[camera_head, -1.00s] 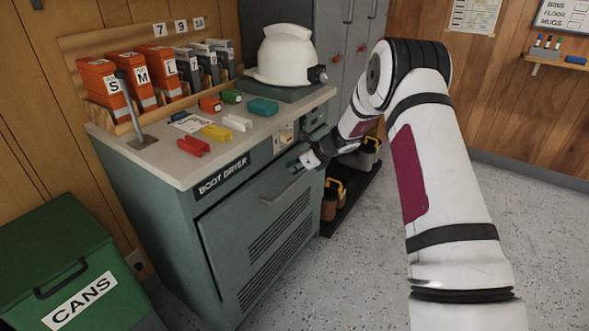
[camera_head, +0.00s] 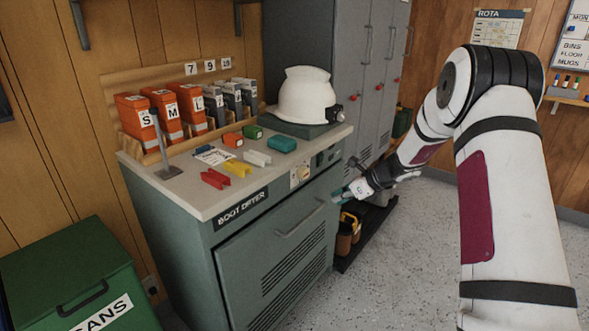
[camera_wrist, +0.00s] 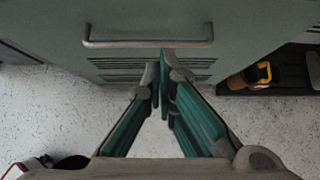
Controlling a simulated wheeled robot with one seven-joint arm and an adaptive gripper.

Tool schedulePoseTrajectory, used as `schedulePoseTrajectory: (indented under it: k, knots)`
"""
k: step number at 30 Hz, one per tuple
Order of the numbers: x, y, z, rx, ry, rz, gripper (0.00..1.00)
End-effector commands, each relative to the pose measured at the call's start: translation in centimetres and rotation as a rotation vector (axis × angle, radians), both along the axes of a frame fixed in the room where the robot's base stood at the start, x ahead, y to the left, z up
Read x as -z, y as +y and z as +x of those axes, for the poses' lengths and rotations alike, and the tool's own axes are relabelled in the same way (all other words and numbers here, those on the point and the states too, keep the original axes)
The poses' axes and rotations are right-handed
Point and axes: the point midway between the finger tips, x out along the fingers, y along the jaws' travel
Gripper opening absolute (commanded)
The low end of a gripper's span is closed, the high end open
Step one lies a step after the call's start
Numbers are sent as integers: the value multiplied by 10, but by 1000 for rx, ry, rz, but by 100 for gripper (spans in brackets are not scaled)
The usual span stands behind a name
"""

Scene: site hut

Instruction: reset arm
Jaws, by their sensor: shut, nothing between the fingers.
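My gripper (camera_head: 343,195) is at the front right of the boot dryer cabinet, just off its front face and below the worktop. In the wrist view, my gripper (camera_wrist: 163,82) has its teal-padded fingers converging until the tips meet, with nothing between them. The boot dryer (camera_head: 265,255) is a grey-green cabinet whose front flap is closed. Its bar handle (camera_wrist: 148,43) lies ahead of my fingertips in the wrist view; I cannot tell whether they touch the front.
The worktop (camera_head: 190,202) holds orange and grey boxes in a rack, small coloured clips and a white helmet (camera_head: 304,95). A green cans bin (camera_head: 70,270) stands at left. Boots (camera_head: 345,235) sit on a dark low rack (camera_head: 368,235) right of the cabinet. Speckled floor is open at right.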

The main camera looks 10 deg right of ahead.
Motion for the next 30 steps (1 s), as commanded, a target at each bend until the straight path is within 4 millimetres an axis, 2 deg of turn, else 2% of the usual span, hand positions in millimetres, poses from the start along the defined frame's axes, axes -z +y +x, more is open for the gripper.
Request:
schedulePoseTrajectory:
  k: [2,5,8,11,15,17,21,25,30]
  knots:
    - [-4,2,-1,-13,-6,-7,0]
    - [-22,14,-8,-80,-27,-41,0]
    - [-54,37,-26,-211,-67,-107,0]
    - [-90,64,-54,-382,-116,-193,0]
    - [-132,97,-102,-624,-180,-315,0]
    - [-148,110,-125,-726,-206,-366,0]
    - [-177,134,-182,-960,-260,-482,0]
    - [-197,149,-238,-1176,-303,-586,0]
    - [-212,157,-313,-1449,-347,-718,0]
